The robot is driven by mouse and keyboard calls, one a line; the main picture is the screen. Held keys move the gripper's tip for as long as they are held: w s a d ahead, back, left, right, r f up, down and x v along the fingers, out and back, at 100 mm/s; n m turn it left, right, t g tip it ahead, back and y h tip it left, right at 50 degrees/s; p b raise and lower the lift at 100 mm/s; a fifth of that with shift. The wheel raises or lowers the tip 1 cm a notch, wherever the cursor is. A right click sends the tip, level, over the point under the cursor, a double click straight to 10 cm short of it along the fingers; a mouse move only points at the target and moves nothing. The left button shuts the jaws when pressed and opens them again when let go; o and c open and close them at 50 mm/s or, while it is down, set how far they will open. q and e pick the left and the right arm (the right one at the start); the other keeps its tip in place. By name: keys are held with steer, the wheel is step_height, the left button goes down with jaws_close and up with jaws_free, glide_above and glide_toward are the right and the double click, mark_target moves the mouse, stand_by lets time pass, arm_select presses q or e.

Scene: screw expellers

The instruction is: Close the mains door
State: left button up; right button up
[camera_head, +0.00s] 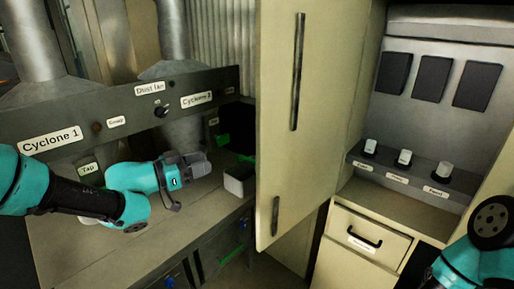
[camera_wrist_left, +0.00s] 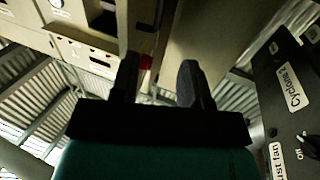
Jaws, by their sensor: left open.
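A tall cream door (camera_head: 335,75), which I take to be the mains door, stands swung open in the middle of the head view. A long black handle (camera_head: 297,72) is on its upper part and a shorter dark handle (camera_head: 275,216) lower down. No mains label is readable on it. The open cabinet (camera_head: 425,55) beside it shows dark panels and several pale knobs. My left gripper (camera_head: 203,165) is left of the door, above the bench, apart from the door. In the left wrist view its two fingers (camera_wrist_left: 158,80) are spread with nothing between them. My right gripper is not visible.
A grey panel labelled Cyclone 1 (camera_head: 50,138) and Dust fan runs behind my left arm. A small grey bin (camera_head: 238,182) stands on the bench between my left gripper and the door. A closed drawer (camera_head: 366,240) is below the cabinet. My right arm shows at bottom right.

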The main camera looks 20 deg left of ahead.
mark_target(258, 147)
arm_select(q)
steer(key=x, duration=1.7)
steer(key=shift+w+d, duration=0.15)
steer(key=shift+w, duration=0.05)
jaws_close()
